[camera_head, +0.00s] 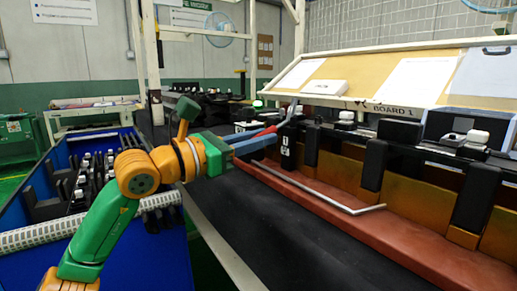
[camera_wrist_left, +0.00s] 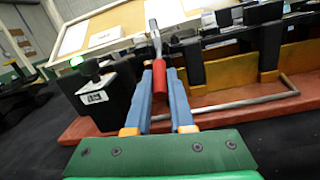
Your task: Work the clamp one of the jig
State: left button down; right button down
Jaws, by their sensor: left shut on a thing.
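The handle's metal lever (camera_wrist_left: 154,36) points away from the gripper in the wrist view. A black block with a white number label (camera_head: 286,146) stands beside the handle. The jig has a long red-brown base (camera_head: 390,220) with amber panels and black uprights. The clamp's pressing end is hard to make out. My right gripper is not in view.
A bent grey metal rod (camera_head: 318,194) runs along the jig's front. A sloped board (camera_head: 345,77) with papers stands behind. A blue bin (camera_head: 130,250) with black and white parts is at the left. The black tabletop (camera_head: 262,222) in front of the jig is clear.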

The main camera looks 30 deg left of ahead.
pick_arm(q)
jog(key=shift+f, duration=0.15)
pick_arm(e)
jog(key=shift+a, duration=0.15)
pick_arm(q)
jog(key=c, duration=0.8)
grip_release()
jog(key=shift+s+a+f+b, duration=0.25)
jog(key=shift+s+b, duration=0.3)
jog(key=shift+s, duration=0.1)
jog(key=shift+s+a+f+b, duration=0.2)
jog(key=shift+s+b, duration=0.35)
jog(key=shift+s, duration=0.05)
jog(key=v, duration=0.1)
jog(key=b+v, duration=0.1)
jog(key=v, duration=0.1)
jog(key=b+v, duration=0.1)
jog(key=shift+s+r, duration=0.2)
jog(key=shift+r, duration=0.2)
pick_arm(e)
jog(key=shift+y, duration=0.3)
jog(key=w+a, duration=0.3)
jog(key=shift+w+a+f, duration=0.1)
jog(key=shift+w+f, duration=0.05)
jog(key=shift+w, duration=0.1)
